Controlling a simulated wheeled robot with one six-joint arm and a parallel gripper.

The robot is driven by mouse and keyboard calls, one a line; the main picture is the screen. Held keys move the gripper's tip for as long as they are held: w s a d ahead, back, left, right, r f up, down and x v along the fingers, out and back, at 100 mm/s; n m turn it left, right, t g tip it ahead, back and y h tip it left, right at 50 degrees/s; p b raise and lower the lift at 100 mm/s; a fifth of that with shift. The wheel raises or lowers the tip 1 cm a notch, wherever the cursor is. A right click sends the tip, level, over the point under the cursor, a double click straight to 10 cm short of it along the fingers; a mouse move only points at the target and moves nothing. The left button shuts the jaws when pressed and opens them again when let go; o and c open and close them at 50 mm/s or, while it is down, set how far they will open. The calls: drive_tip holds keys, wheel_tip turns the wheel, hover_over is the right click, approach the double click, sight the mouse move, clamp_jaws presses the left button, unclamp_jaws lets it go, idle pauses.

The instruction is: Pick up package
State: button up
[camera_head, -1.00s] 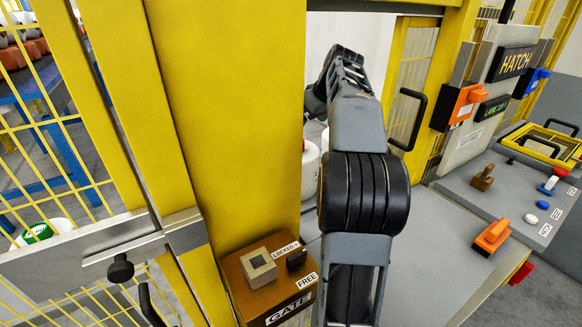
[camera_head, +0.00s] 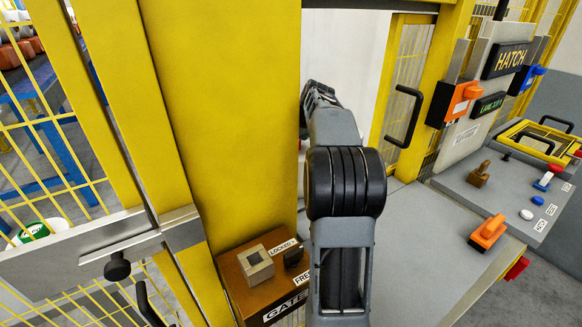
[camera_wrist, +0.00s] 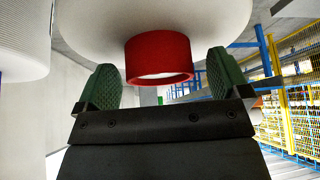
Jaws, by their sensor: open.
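A large white yarn package (camera_wrist: 150,22) with a red core tube (camera_wrist: 160,60) fills the top of the wrist view. My gripper (camera_wrist: 160,76) is open, with one green-padded finger on each side of the red tube. Gaps show between the pads and the tube, so neither pad visibly touches it. In the head view the gripper and package are hidden behind my arm and the yellow post.
Another white package (camera_wrist: 25,35) stands close at the left in the wrist view. In the head view, a wide yellow post (camera_head: 222,120) and gate box (camera_head: 262,275) stand left of my arm. A grey worktop (camera_head: 425,240) and hatch control panel (camera_head: 505,190) lie to the right.

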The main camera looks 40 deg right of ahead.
drive_tip(key=shift+c, duration=0.2)
clamp_jaws()
drive_tip(key=shift+r, duration=0.15)
idle(0.7)
